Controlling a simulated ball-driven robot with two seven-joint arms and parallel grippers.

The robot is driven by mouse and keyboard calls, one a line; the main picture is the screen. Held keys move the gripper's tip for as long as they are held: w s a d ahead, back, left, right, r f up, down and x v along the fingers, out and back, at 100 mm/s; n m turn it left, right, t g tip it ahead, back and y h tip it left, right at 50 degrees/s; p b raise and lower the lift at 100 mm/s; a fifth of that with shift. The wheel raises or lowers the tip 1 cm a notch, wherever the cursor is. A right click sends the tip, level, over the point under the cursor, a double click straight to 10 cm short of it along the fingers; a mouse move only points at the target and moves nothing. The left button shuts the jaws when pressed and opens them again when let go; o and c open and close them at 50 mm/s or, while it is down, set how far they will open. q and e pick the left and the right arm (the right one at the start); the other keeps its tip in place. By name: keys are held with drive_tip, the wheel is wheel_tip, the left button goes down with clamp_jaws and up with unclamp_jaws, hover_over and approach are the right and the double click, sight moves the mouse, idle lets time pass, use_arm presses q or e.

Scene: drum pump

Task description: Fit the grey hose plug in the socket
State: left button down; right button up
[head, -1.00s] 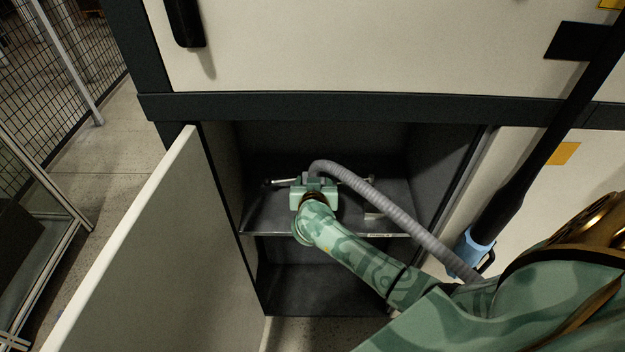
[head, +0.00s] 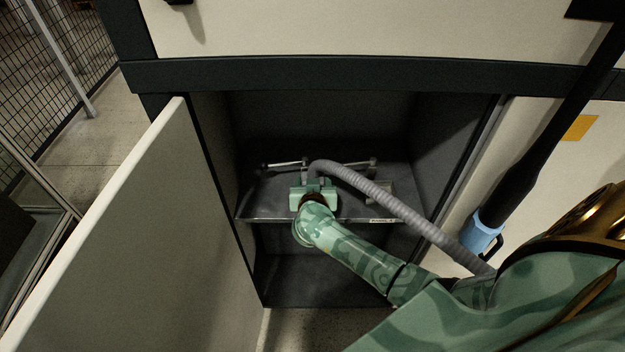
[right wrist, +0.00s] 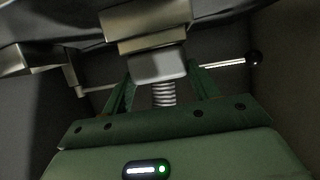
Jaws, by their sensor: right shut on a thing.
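The grey hose (head: 395,205) arches from my right gripper (head: 313,182) toward the lower right in the head view. My right gripper is just above the shelf's front edge inside the open cabinet. In the right wrist view its green fingers (right wrist: 165,97) are shut on the grey plug (right wrist: 158,66), with the ribbed hose (right wrist: 164,94) below it. A metal block (right wrist: 145,28), perhaps the socket, shows directly beyond the plug. I cannot tell whether they touch or are joined. In the head view the plug is mostly hidden by the gripper. My left gripper is out of view.
The shelf (head: 262,210) has a thin front lip. The cabinet door (head: 130,240) stands open at left. A blue holder with a black tube (head: 483,232) is at right.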

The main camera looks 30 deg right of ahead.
idle(0.6)
drive_tip(key=shift+s+p, duration=0.1)
drive_tip(key=shift+p, duration=0.4)
drive_tip(key=o, duration=1.2)
drive_tip(key=shift+c, duration=0.2)
drive_tip(key=p+v, duration=0.5)
drive_tip(key=v, duration=1.1)
drive_tip(key=shift+p, duration=0.35)
drive_tip(key=shift+s+a, duration=0.1)
